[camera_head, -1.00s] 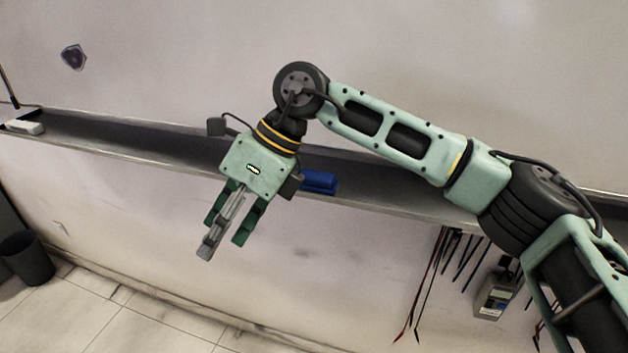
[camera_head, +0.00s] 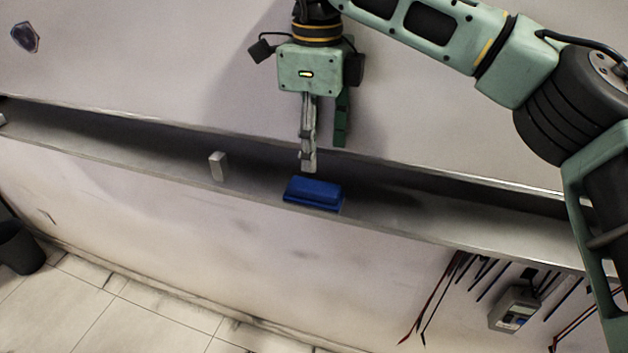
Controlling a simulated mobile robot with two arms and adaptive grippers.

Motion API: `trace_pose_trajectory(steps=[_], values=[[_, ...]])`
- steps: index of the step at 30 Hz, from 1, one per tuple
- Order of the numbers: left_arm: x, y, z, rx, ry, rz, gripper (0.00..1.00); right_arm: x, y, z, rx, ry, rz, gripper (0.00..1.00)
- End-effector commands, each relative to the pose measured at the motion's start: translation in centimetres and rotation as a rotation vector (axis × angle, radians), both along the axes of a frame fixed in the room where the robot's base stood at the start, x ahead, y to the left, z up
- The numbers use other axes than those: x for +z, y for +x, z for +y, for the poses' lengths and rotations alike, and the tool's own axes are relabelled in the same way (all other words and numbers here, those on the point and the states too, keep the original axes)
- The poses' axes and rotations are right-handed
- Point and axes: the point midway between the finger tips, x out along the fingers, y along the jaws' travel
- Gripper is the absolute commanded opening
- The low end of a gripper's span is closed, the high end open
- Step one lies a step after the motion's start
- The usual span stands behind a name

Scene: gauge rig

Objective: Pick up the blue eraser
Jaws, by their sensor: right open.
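The blue eraser (camera_head: 314,194) lies on the long grey wall ledge (camera_head: 420,222), near its front edge, in the middle of the head view. My right gripper (camera_head: 324,160) hangs pointing down just above and behind the eraser. Its fingers are open and empty, with a grey finger in front and a green one to its right. The fingertips look apart from the eraser. My left gripper does not show.
A small grey block (camera_head: 218,166) stands on the ledge left of the eraser. A handheld meter (camera_head: 513,308) and several cables hang below the ledge at right. A dark bin (camera_head: 20,247) stands on the floor at far left. A dark piece (camera_head: 25,37) is on the wall.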

Motion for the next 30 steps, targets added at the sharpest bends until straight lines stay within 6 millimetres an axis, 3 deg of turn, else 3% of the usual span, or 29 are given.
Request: trace_pose_trajectory(steps=[10, 16, 25, 30], values=[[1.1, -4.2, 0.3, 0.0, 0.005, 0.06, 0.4, -3.9, -0.2, 0.2, 0.002, -0.001, 0.004, 0.52], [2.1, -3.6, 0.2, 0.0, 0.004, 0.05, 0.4, -6.8, -0.2, 0.4, 0.001, 0.0, 0.003, 0.52], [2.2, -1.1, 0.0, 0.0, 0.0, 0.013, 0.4, -7.6, -0.1, 0.4, 0.0, 0.001, 0.0, 0.52], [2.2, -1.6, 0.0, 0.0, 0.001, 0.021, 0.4, -7.5, -0.1, 0.4, 0.0, 0.001, 0.001, 0.38]])
